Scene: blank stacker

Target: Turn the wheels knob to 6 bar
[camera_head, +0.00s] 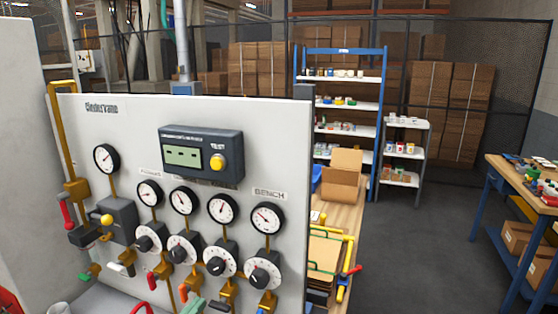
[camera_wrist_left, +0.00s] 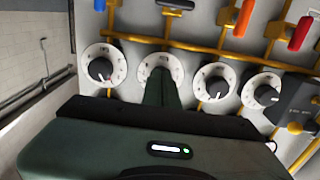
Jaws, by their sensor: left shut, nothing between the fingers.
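The grey panel (camera_head: 85,130) carries a row of round white-dialled knobs under gauges. Only the label BENCH reads clearly, over the rightmost knob (camera_head: 264,275); I cannot read a wheels label. In the left wrist view the panel appears upside down. There my dark green left gripper (camera_wrist_left: 160,82) is shut and empty, its narrow tip in front of the second knob from the left (camera_wrist_left: 150,63), hiding its middle. This seems to be the third knob (camera_head: 219,260) in the head view. I cannot tell whether they touch. I cannot clearly pick out the gripper in the head view.
Brass pipes and coloured valve levers, such as a red lever (camera_head: 163,269) and an orange lever (camera_wrist_left: 243,17), sit close to the knobs. A display box (camera_head: 200,152) with a yellow button is above. A workbench (camera_head: 345,215) stands to the right, with clear floor (camera_head: 420,240) beyond.

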